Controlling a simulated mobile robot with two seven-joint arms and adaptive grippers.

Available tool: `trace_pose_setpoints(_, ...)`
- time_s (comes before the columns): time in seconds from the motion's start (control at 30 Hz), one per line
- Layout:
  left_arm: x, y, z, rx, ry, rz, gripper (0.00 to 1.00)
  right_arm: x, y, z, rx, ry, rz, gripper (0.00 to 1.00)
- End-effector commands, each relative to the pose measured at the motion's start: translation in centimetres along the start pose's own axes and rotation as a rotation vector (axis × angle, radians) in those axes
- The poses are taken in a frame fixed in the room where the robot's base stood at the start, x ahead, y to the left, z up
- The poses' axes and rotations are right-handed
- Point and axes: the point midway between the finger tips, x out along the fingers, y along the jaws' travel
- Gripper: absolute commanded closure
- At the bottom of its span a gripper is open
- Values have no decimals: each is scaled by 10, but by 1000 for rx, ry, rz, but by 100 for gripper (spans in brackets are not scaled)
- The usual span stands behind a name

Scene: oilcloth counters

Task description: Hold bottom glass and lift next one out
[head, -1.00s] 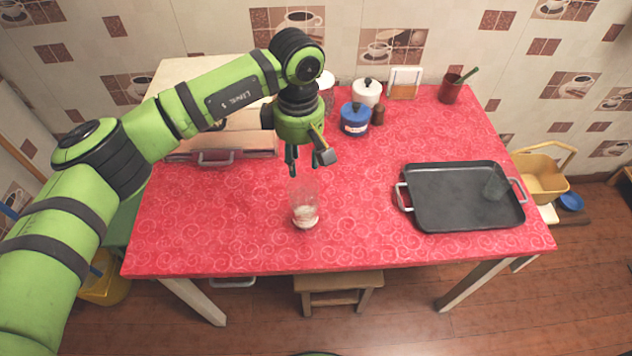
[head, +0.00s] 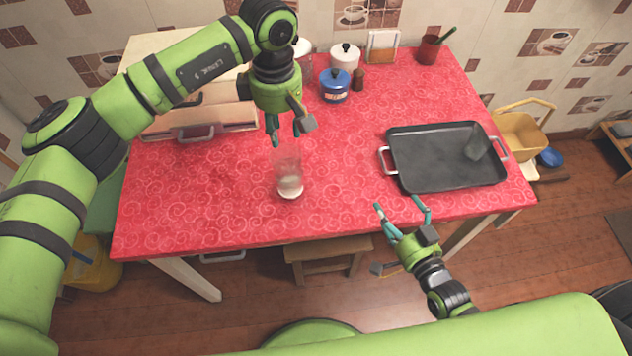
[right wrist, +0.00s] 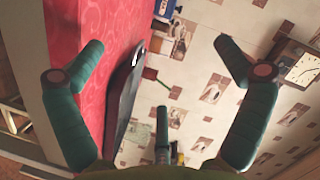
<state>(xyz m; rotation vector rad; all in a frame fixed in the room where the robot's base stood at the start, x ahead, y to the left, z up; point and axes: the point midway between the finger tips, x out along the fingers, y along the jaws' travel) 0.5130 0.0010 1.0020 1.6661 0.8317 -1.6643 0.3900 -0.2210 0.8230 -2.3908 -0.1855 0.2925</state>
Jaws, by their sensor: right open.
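A clear stack of nested glasses (head: 289,178) stands upright on the red table, left of the middle; how many glasses it holds is hard to tell. Something white shows near its base. My left gripper (head: 287,136) is open, pointing down just above the stack's rim, with nothing between its fingers. My right gripper (head: 402,202) is open and empty by the table's front edge, right of the stack and in front of the black tray. Its spread fingers also show in the right wrist view (right wrist: 158,46).
The black tray (head: 440,175) with side handles lies at right, with a single glass (head: 478,143) on it. A blue pot (head: 334,88), a white pot (head: 345,57) and a red cup (head: 430,50) stand at the back. The cloth between stack and tray is clear.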

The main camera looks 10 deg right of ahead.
Motion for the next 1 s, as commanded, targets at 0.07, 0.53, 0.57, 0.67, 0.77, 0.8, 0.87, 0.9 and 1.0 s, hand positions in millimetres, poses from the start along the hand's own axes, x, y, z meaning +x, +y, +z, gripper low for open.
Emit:
trace_pose_setpoints(0.07,0,0,0,0,0,0,61,30,-14,-37,-109,56,-36,0)
trace_pose_setpoints(0.53,0,0,0,0,0,0,61,110,-81,40,-656,-322,-200,0)
trace_pose_setpoints(0.57,0,0,0,0,0,0,61,112,-88,44,-687,-341,-229,0)
trace_pose_setpoints(0.67,0,0,0,0,0,0,61,115,-106,57,-775,-385,-318,0)
trace_pose_setpoints(0.77,0,0,0,0,0,0,61,116,-120,65,-835,-409,-386,0)
trace_pose_setpoints(0.8,0,0,0,0,0,0,61,116,-124,68,-852,-416,-406,0)
trace_pose_setpoints(0.87,0,0,0,0,0,0,61,117,-128,70,-869,-420,-426,0)
trace_pose_setpoints(0.9,0,0,0,0,0,0,61,118,-129,72,-877,-423,-435,0)
trace_pose_setpoints(1.0,0,0,0,0,0,0,61,126,-132,78,-882,-425,-442,0)
